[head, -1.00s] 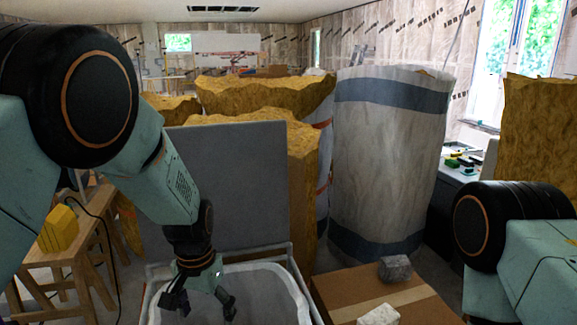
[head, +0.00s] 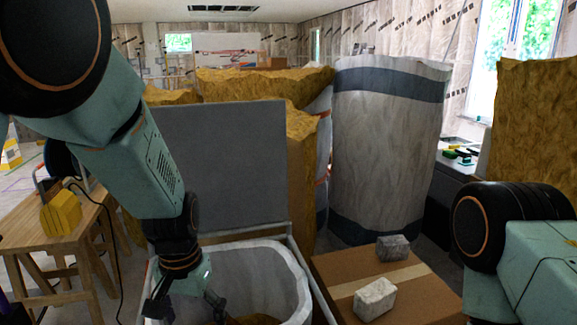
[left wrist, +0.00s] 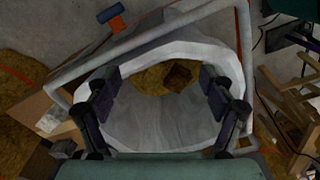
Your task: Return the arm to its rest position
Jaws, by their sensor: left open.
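My left arm comes in from the left, and its gripper (head: 187,304) points down over the white-lined bin (head: 291,268). The fingers are spread with nothing between them. In the left wrist view, the open gripper (left wrist: 157,80) straddles the mouth of the white liner (left wrist: 160,115). A brown chunk (left wrist: 179,75) and yellowish material lie at the bottom, apart from the fingers. Part of my right arm shows at the right edge of the head view. Its gripper is out of view.
A grey panel (head: 225,165) stands behind the bin. To its right, a cardboard box (head: 420,291) carries a grey stone (head: 393,247) and a pale stone (head: 374,299). A large wrapped roll (head: 385,150) stands behind. A wooden workbench (head: 30,220) with a yellow object (head: 61,213) is at left.

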